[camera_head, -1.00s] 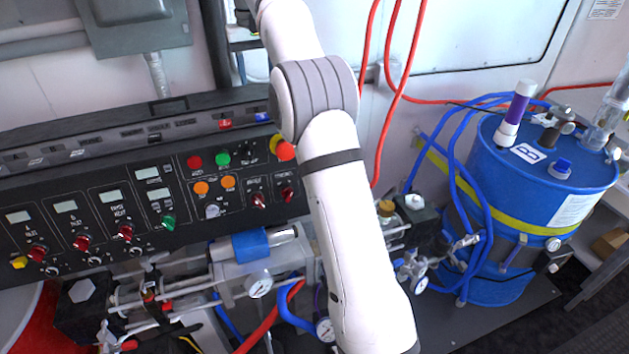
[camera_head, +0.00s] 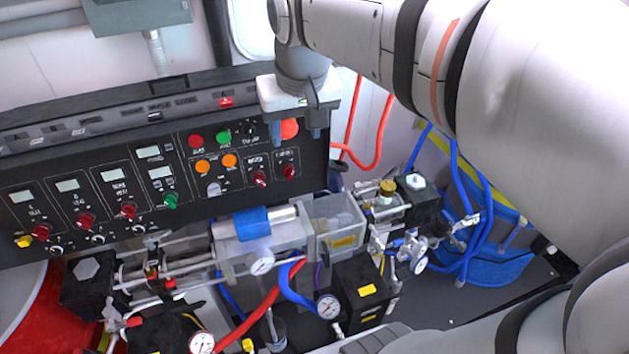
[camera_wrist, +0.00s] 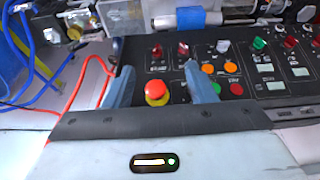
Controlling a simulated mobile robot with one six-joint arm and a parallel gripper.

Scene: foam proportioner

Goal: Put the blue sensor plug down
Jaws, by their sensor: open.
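My gripper (camera_head: 295,130) hangs in front of the right end of the black control panel (camera_head: 110,190), fingers down. It is open. In the wrist view my gripper's two blue-grey fingers (camera_wrist: 161,88) stand wide apart with no plug between them. The red mushroom button (camera_wrist: 156,90) on its yellow base shows in the gap; it also shows behind the fingers in the head view (camera_head: 290,129). I cannot make out the blue sensor plug in either present view. My arm covers most of the blue drum (camera_head: 500,255) and its top.
Below the panel are a cylinder with a blue collar (camera_head: 252,223), a clear box (camera_head: 336,222), gauges and valves. Red hoses (camera_head: 372,155) hang right of the panel; blue hoses (camera_head: 455,190) run by the drum. A small red piece (camera_head: 225,102) is on the panel's top ledge.

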